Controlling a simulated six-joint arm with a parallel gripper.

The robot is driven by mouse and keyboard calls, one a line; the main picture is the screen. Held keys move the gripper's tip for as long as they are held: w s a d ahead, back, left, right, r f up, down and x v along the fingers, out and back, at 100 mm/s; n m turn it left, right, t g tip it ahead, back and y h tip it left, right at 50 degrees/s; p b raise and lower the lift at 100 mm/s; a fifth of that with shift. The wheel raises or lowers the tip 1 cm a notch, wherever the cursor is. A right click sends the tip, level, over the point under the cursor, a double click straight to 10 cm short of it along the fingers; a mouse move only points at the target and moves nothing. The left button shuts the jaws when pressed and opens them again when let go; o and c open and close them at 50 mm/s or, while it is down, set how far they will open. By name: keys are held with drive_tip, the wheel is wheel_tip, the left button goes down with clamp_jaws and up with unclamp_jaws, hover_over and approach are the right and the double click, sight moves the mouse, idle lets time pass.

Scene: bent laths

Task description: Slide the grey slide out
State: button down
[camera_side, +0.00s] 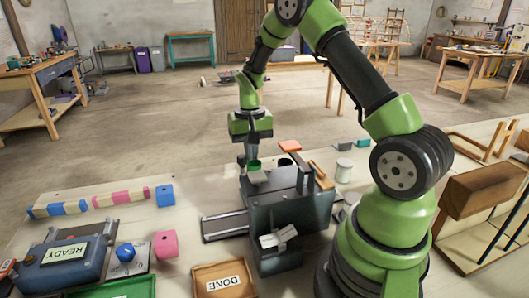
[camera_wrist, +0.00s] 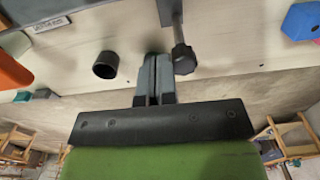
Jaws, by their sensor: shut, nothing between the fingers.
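A flat grey slide (camera_side: 224,226) shows at the left of a dark machine block (camera_side: 290,215). I take it to be the task's slide; its far end is hidden by the block. My gripper (camera_side: 251,160) is shut and empty, pointing down at the block's back left, above and behind the slide. In the wrist view my shut fingers (camera_wrist: 154,65) lie next to a dark knob on a stem (camera_wrist: 183,58). I cannot tell whether they touch it. The slide is not clearly seen in that view.
A black cup (camera_wrist: 106,65) stands left of my fingers in the wrist view. A DONE tray (camera_side: 224,282), a blue READY box (camera_side: 70,262), a pink block (camera_side: 165,244) and a blue block (camera_side: 165,195) lie at the left. The bench left of the slide has some free room.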

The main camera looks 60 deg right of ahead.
drive_tip(key=shift+w+a, duration=3.75)
wheel_tip(320, 180, up, 6)
drive_tip(key=shift+s+d, duration=0.45)
drive_tip(key=s+a+r+n+t, duration=0.1)
drive_tip(key=s+a+r+t, duration=0.15)
drive_tip(key=s+r, duration=0.35)
drive_tip(key=s+a+r+n+t, duration=0.15)
drive_tip(key=s+a+r, duration=0.25)
drive_tip(key=r, duration=0.4)
drive_tip(key=s+a+n+t+y, duration=0.2)
drive_tip(key=s+a+t, duration=0.1)
drive_tip(key=s, duration=1)
drive_tip(key=shift+s+a+r, duration=0.25)
drive_tip(key=shift+s+a, duration=0.05)
drive_tip(key=shift+a, duration=0.35)
